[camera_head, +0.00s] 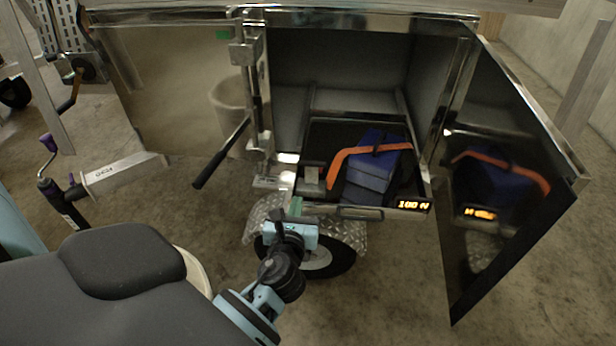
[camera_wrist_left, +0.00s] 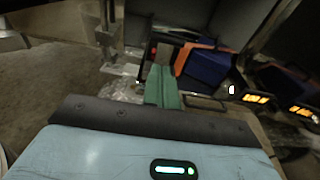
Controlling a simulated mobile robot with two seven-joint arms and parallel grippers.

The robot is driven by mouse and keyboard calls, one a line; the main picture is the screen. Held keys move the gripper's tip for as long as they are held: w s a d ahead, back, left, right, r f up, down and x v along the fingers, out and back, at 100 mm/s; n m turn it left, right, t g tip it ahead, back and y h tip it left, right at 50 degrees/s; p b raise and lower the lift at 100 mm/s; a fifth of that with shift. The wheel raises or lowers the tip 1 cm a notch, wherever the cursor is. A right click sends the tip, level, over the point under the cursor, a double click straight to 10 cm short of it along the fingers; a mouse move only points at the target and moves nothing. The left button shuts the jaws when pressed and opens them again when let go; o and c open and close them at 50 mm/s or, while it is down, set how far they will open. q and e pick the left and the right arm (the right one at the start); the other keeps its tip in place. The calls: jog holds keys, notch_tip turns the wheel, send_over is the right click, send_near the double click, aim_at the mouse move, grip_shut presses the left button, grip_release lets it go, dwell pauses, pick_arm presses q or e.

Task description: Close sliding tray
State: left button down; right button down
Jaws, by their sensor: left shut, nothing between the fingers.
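The sliding tray (camera_head: 325,208) sits in the cabinet opening, pulled part way out, with a handle (camera_head: 360,213) and a lit "100 N" display (camera_head: 413,205) on its front. A blue box (camera_head: 372,172) with an orange strap (camera_head: 350,153) lies in the tray. My left gripper (camera_head: 296,206) is shut and empty near the tray's front left corner; whether it touches is not clear. Its green fingers (camera_wrist_left: 162,86) point towards the tray front in the left wrist view, where the handle (camera_wrist_left: 205,103) shows to their right. My right gripper is not in view.
The cabinet's right door (camera_head: 505,185) stands open and mirrors the tray. A black lever (camera_head: 221,153) and latch hardware are left of the opening. A wheel under a metal fender (camera_head: 262,213) is below the tray. Concrete floor (camera_head: 400,290) is clear in front.

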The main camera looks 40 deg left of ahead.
aim_at(305, 165)
pick_arm(q)
jog(key=b+x, duration=0.2)
jog(key=x, duration=1.1)
jog(key=shift+s+f, duration=0.1)
jog(key=shift+w+a, duration=0.3)
jog(key=shift+w, duration=0.2)
jog(key=shift+w+a, duration=0.1)
